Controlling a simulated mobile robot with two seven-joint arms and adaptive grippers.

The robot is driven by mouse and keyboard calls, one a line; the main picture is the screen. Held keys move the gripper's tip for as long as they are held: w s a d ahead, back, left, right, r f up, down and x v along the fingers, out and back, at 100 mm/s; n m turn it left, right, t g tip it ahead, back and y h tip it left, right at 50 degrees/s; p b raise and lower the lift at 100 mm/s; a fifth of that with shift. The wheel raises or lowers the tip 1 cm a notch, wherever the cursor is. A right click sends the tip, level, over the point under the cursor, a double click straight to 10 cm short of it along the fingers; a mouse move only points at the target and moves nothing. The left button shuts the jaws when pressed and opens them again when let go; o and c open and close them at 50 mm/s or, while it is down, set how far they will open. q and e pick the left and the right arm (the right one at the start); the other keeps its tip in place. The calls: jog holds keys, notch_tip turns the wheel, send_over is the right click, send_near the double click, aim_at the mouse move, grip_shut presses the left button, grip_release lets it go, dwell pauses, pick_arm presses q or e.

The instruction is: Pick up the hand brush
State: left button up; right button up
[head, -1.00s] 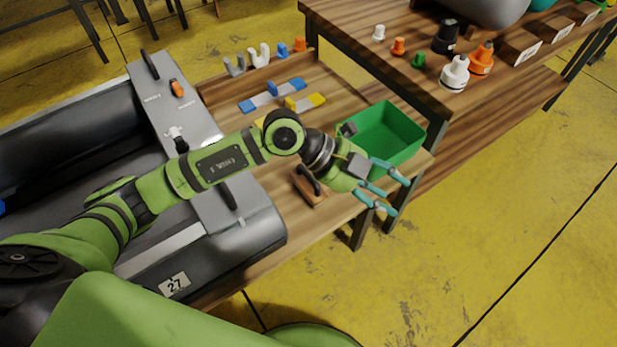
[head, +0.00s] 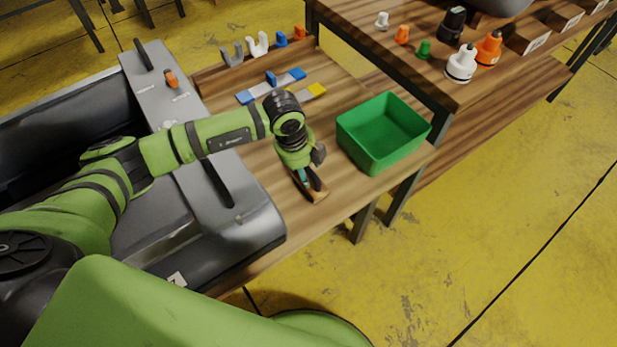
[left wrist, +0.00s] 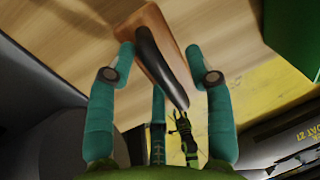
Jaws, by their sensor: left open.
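The hand brush (head: 317,191) lies on the wooden table, a brown wooden block with a dark handle along its top. In the left wrist view the brush (left wrist: 152,30) shows its black handle (left wrist: 163,65) running between the fingers. My left gripper (head: 306,184) points down over the brush and hides part of it in the head view. Its teal fingers (left wrist: 163,62) are open, one on each side of the brush, with a third finger below. I cannot tell whether they touch it.
A green bin (head: 384,132) stands just right of the brush. A grey inflatable boat (head: 240,215) lies close on the left. Blue and yellow tools (head: 272,85) and a row of small fittings (head: 258,45) are behind. A higher table (head: 440,95) holds valves.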

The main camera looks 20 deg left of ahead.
pick_arm(q)
grip_shut()
notch_tip(320, 180, up, 10)
dwell(0.7)
